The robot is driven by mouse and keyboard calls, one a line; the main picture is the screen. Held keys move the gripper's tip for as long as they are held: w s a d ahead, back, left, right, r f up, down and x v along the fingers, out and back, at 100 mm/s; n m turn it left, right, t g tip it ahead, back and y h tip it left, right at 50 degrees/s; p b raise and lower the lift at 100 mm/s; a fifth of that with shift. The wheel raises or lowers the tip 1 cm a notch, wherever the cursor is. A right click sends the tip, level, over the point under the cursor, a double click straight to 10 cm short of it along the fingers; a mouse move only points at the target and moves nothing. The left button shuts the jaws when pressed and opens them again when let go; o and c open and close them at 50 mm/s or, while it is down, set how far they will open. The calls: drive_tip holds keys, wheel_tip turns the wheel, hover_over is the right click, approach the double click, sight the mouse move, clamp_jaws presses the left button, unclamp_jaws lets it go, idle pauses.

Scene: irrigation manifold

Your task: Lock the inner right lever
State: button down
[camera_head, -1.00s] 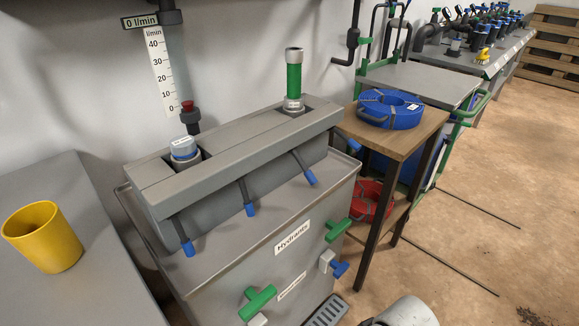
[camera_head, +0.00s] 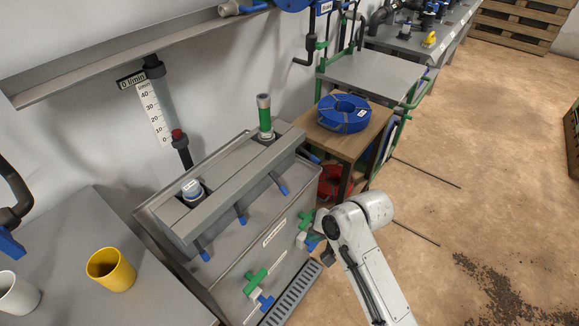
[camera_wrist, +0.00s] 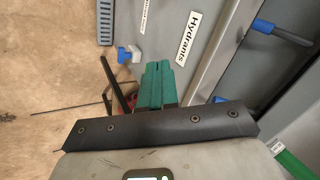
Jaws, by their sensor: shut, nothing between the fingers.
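The manifold (camera_head: 228,197) is a grey box with several dark levers with blue tips along its front. The inner right lever (camera_head: 283,189) appears to be the third from the left, slanting down toward the front. In the wrist view two blue-tipped levers show: one at upper right (camera_wrist: 263,26), and another blue tip (camera_wrist: 218,100) partly hidden by my gripper's dark plate. I cannot tell surely which is which. My gripper (camera_wrist: 158,66) has its teal fingers together and empty, apart from the levers. In the head view my arm hides most of it, right of the cabinet front.
Green handles (camera_head: 257,280) and blue handles (camera_head: 267,302) stick out of the cabinet front below the "Hydrants" label (camera_head: 275,233). A wooden table (camera_head: 352,146) with a blue hose coil (camera_head: 343,113) stands at right. A yellow cup (camera_head: 110,270) stands at left. The right floor is mostly clear.

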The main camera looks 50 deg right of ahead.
sight(285, 195)
drive_tip(key=w+d+r+m+t+p, duration=0.1)
drive_tip(key=w+d+r+m+p, duration=0.15)
drive_tip(key=r+p, duration=0.35)
drive_tip(key=w+d+r+m+t+p, duration=0.15)
drive_tip(key=d+r+p, duration=0.25)
drive_tip(key=r, duration=0.5)
drive_tip(key=shift+m+g+h, duration=0.25)
drive_tip(key=shift+m+h, duration=0.05)
drive_tip(key=shift+m, duration=0.1)
drive_tip(key=x, duration=1.4)
drive_tip(key=shift+s+a+f+p, duration=0.2)
drive_tip(key=shift+a+f+p, duration=0.1)
drive_tip(key=shift+p, duration=0.05)
